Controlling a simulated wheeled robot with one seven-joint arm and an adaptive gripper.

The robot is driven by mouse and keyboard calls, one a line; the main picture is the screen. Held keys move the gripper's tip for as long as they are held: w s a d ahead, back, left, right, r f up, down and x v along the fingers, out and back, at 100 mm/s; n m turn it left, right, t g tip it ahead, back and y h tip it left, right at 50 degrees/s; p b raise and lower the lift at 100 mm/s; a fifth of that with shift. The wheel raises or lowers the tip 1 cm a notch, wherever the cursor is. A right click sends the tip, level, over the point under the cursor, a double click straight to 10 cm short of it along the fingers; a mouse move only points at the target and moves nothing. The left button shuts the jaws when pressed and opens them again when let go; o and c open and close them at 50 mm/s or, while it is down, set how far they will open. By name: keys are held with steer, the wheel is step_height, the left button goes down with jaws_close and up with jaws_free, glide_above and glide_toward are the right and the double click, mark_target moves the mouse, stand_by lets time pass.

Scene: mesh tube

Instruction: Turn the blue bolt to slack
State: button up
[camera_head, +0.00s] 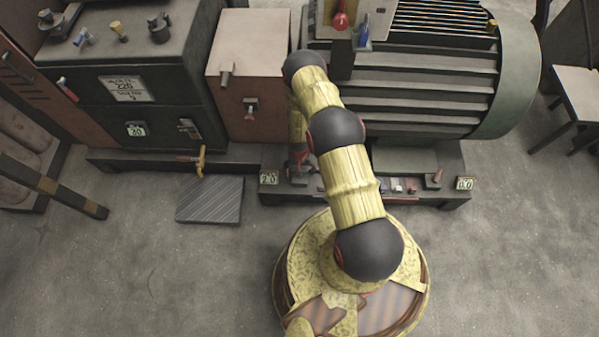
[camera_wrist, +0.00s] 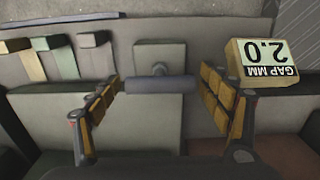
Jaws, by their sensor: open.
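In the wrist view, a dull blue-grey crossbar (camera_wrist: 160,85), which looks like the blue bolt, lies across a small grey block. My gripper (camera_wrist: 159,91) is open, one padded finger near each end of the bar. The fingers look apart from it, though I cannot tell the depth exactly. A yellow-edged readout (camera_wrist: 265,62) right of the fingers says GAP MM 2.0, upside down. In the head view my gripper (camera_head: 298,172) is low at the front of the machine base, partly hidden by my arm. The bolt cannot be made out there.
The readout 2.0 (camera_head: 269,178) is left of my gripper, another readout 0.0 (camera_head: 465,184) far right. Several small coloured pieces (camera_head: 398,185) lie on the base. The large motor (camera_head: 420,75) stands behind, with red and blue handles on top. A striped mat (camera_head: 210,199) lies left; floor is clear.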

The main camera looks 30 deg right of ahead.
step_height(320, 180, up, 12)
steer(key=shift+f, duration=0.25)
stand_by(0.6)
